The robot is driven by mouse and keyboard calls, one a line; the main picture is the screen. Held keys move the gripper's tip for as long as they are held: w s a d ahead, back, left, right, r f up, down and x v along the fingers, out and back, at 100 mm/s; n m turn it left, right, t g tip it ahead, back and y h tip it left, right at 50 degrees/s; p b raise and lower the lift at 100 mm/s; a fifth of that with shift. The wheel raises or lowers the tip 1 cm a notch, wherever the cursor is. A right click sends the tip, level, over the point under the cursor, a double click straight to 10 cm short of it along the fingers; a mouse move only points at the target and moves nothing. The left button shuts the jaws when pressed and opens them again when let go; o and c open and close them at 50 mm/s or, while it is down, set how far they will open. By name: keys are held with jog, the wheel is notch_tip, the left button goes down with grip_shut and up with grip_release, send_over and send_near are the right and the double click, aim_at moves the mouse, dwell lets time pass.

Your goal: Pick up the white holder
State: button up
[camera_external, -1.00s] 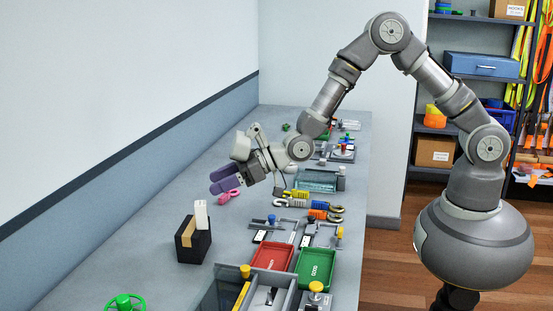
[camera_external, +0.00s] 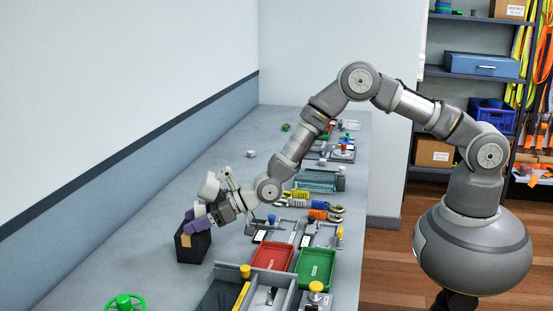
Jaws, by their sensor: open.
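The white holder (camera_external: 200,210) stands upright in a black block (camera_external: 193,250) on the left part of the bench, and only a little of it shows. My gripper (camera_external: 197,220), with purple fingers, is at the top of the block, around or right beside the holder. The fingers cover most of the holder, so I cannot tell whether they touch it. The gripper is open. A tan piece on the block's front is partly covered too.
A red tray (camera_external: 271,256) and a green tray (camera_external: 316,267) lie right of the block. A grey divided box (camera_external: 262,290) stands in front. A green wheel (camera_external: 125,302) is at the front left. The bench left of the block is clear.

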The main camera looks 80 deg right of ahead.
grip_shut()
jog(key=shift+r, duration=0.1)
